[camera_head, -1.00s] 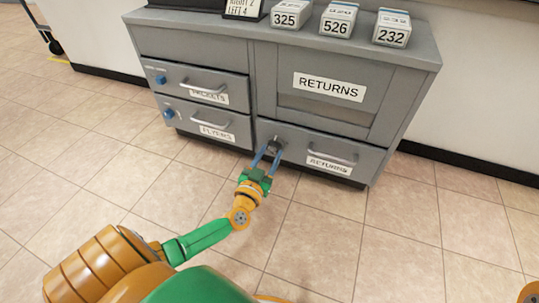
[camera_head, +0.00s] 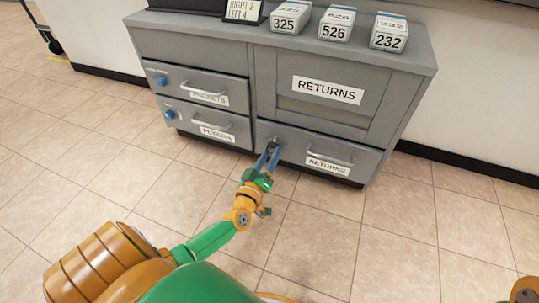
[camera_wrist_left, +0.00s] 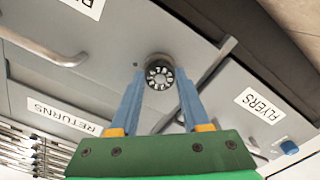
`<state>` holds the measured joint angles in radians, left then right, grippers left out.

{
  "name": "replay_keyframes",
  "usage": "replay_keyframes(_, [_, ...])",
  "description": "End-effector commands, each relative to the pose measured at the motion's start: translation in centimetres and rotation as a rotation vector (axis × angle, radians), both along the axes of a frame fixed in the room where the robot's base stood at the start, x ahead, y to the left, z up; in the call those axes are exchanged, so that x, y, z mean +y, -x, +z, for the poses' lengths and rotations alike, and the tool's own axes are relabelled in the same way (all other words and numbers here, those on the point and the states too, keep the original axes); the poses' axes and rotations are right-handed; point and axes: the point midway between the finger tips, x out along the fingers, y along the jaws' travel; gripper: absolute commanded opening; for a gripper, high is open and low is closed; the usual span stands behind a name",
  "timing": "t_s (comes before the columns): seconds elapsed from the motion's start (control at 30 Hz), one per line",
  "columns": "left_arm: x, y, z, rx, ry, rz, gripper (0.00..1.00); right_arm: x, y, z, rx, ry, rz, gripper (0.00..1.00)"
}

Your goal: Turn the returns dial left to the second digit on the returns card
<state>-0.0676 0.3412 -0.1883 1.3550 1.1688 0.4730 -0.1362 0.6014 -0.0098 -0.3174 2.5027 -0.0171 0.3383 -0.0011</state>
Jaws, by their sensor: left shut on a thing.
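The returns dial (camera_head: 274,143) is a small dark knob at the upper left of the lower returns drawer (camera_head: 345,163). In the left wrist view the dial (camera_wrist_left: 159,76) shows a ribbed round face between two blue fingers. My left gripper (camera_head: 269,156) is shut on the dial; its fingers (camera_wrist_left: 160,80) lie on either side of it. No digits on the dial are readable. The returns card (camera_head: 243,10) stands on the cabinet top, cut by the upper edge; its visible lines read "RIGHT 2" and "LEFT 4". My right gripper is not in view.
The grey cabinet (camera_head: 262,90) has a returns panel (camera_head: 327,89) above the drawer. Two drawers with blue knobs, parcels (camera_head: 208,92) and flyers (camera_head: 215,130), are at left. Boxes marked 325 (camera_head: 287,20), 526 (camera_head: 334,27) and 232 (camera_head: 388,35) stand on top. The tiled floor is clear.

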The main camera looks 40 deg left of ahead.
Motion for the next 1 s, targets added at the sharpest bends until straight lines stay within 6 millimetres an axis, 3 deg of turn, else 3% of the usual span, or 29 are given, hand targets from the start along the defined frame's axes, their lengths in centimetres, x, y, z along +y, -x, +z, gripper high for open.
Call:
replay_keyframes(0.5, [-0.12, 0.0, -0.03, -0.08, 0.343, 0.0, 0.0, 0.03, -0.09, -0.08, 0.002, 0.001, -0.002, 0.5])
replay_keyframes(1.0, [-0.12, 0.0, 0.03, -0.101, 0.425, -0.001, 0.0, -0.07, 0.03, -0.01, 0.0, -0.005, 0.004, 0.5])
